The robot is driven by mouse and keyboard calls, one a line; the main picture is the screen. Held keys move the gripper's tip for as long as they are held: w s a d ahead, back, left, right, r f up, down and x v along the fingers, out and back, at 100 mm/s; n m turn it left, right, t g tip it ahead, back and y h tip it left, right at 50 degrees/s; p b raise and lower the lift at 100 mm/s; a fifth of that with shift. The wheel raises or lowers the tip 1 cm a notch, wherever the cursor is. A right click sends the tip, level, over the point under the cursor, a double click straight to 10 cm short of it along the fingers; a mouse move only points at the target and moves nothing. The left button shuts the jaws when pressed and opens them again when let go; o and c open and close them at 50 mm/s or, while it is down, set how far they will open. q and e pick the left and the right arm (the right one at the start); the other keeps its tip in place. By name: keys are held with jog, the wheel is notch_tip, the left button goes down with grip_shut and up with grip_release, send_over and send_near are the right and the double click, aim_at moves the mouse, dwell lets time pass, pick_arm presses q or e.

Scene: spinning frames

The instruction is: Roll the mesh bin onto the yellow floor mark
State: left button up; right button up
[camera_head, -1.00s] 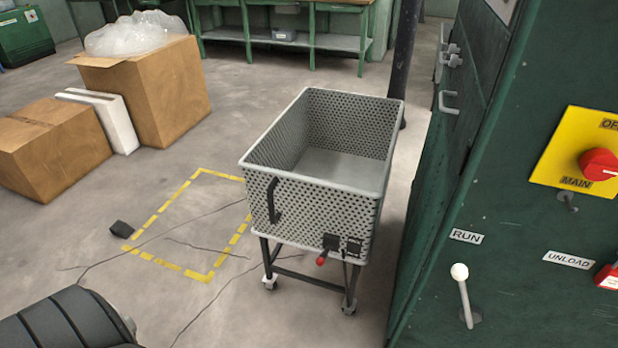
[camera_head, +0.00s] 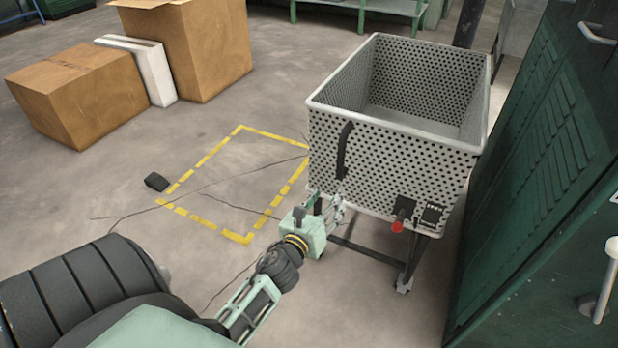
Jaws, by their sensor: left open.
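The grey mesh bin (camera_head: 385,148) stands on a dark wheeled frame, right of the yellow floor mark (camera_head: 222,230). It looks empty. A black vertical handle (camera_head: 344,150) is on its front face, and a red knob (camera_head: 397,226) sits low on that face. The floor mark is a dashed yellow rectangle with bare floor inside; its right side runs close to the bin. My left gripper (camera_head: 333,207) is open, just below the black handle and in front of the bin's lower left part. I cannot tell if it touches the bin. My right gripper is not in view.
A small black block (camera_head: 156,182) lies at the mark's left corner. Thin dark cables cross the mark. Cardboard boxes (camera_head: 80,95) and a white panel (camera_head: 150,75) stand behind left. A green cabinet (camera_head: 545,170) stands close on the bin's right.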

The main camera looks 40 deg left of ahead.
aim_at(339, 162)
pick_arm(q)
jog(key=w+a+r, duration=0.1)
jog(key=w, duration=0.2)
jog(key=w+a+r+m+b, duration=0.1)
jog(key=w, duration=0.3)
jog(key=w+a+r+m+t, duration=0.1)
jog(key=w, duration=0.2)
jog(key=shift+w+a+r, duration=0.15)
jog(key=shift+a+r, duration=0.2)
jog(key=shift+r, duration=0.05)
jog(key=shift+w+a+y+b, duration=0.2)
jog(key=shift+w+y+b, duration=0.15)
jog(key=shift+w, duration=0.25)
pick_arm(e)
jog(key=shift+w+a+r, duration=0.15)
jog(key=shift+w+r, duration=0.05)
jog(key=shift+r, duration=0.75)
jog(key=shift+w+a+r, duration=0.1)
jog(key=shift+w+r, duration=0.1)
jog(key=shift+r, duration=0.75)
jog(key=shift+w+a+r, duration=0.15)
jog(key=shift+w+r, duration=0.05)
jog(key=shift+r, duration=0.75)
pick_arm(q)
grip_shut()
